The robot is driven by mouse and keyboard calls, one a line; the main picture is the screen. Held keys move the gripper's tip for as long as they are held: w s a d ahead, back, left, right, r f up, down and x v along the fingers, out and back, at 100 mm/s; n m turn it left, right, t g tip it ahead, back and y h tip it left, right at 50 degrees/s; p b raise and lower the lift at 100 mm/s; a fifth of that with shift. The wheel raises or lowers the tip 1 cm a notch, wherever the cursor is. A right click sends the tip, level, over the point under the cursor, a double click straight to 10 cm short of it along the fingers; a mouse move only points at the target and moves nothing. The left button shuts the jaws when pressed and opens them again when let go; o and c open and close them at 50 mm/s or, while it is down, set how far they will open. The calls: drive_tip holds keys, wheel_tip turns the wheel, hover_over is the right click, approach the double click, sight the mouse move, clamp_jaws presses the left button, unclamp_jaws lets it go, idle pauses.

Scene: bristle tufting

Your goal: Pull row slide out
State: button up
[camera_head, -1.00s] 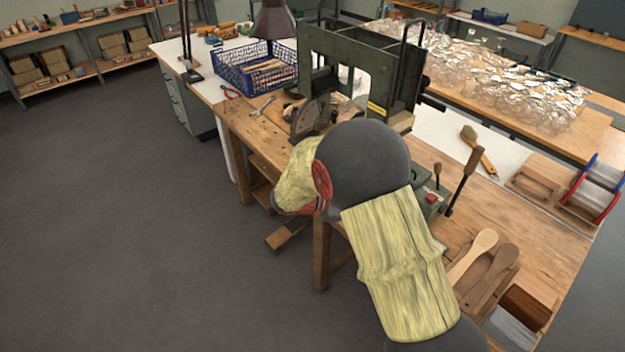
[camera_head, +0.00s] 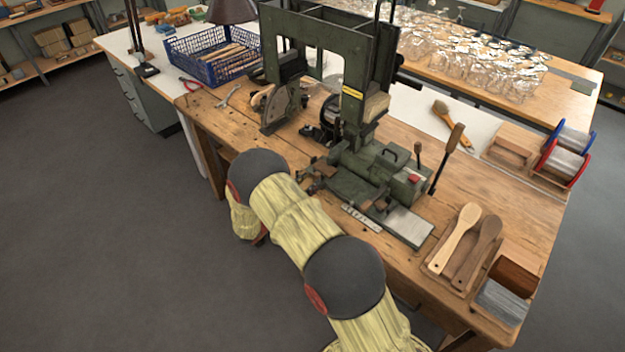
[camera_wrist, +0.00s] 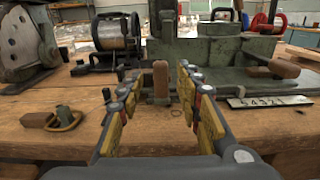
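The green tufting machine (camera_head: 375,165) stands on the wooden bench. Its low bed also shows in the wrist view (camera_wrist: 225,60), with a numbered scale strip (camera_wrist: 270,101) along the front. A small upright wooden knob (camera_wrist: 160,78) stands at the bed's left end. I cannot tell for sure which part is the row slide. My gripper (camera_wrist: 160,88) is open and empty, its yellow-padded fingers on either side of the view of the knob. The knob appears beyond the fingertips; contact is not visible. In the head view my arm hides the gripper.
A wooden piece with a brass ring (camera_wrist: 66,120) lies left of my fingers. Another wooden grip (camera_wrist: 284,66) is at the right. A wire spool (camera_wrist: 117,40) stands behind. Wooden brush bodies (camera_head: 455,238) lie at the bench's right. The floor (camera_head: 120,250) at left is clear.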

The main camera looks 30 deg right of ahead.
sight(315, 178)
drive_tip(key=shift+x, duration=1.55)
drive_tip(key=shift+c, duration=0.6)
drive_tip(key=c, duration=0.8)
drive_tip(key=shift+s, duration=0.1)
